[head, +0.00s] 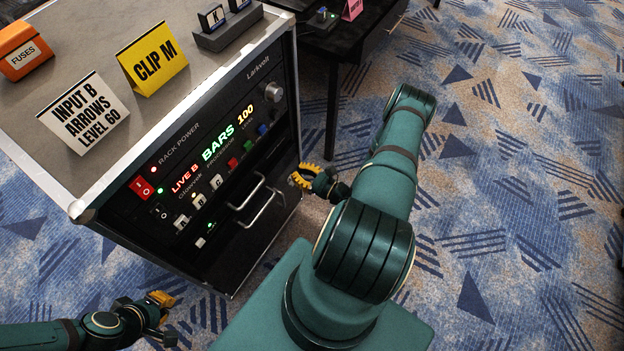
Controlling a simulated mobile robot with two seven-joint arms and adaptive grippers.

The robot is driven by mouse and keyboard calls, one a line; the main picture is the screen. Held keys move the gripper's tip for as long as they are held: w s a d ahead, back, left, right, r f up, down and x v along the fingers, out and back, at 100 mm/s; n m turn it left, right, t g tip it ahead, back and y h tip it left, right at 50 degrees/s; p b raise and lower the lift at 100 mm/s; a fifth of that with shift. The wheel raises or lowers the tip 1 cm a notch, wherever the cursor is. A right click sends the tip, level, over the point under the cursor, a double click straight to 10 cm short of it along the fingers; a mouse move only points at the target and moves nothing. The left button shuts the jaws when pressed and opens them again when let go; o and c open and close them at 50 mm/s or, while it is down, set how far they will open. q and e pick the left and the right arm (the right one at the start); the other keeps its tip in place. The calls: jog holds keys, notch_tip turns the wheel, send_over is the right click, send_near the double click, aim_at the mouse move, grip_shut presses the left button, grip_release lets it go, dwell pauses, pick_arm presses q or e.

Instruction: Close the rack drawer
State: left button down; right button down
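The black rack (150,232) stands at the left of the head view, with a lit control panel on its front. Below the panel are dark drawer fronts (250,240) with two metal bar handles, an upper one (247,192) and a lower one (263,208). How far any drawer stands out is hard to tell from this steep angle. My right gripper (303,177), with yellow finger pads, is close to the rack's right front edge, right of the handles. My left gripper (162,302) is low in front of the rack, apart from it. Neither visibly holds anything; their finger gaps are unclear.
On the rack top stand a yellow CLIP M sign (152,58), a white INPUT B sign (84,112), an orange FUSES box (22,50) and a grey switch block (228,27). A dark table (345,42) stands behind. Carpet (520,190) at right is clear.

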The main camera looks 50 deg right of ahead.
aim_at(280, 162)
pick_arm(q)
jog(key=shift+w+f+b, duration=0.15)
jog(key=shift+f+b, duration=0.25)
jog(key=shift+f, duration=0.1)
pick_arm(e)
jog(key=shift+w+a, duration=0.2)
jog(key=shift+w, duration=2.55)
jog(key=shift+w, duration=0.1)
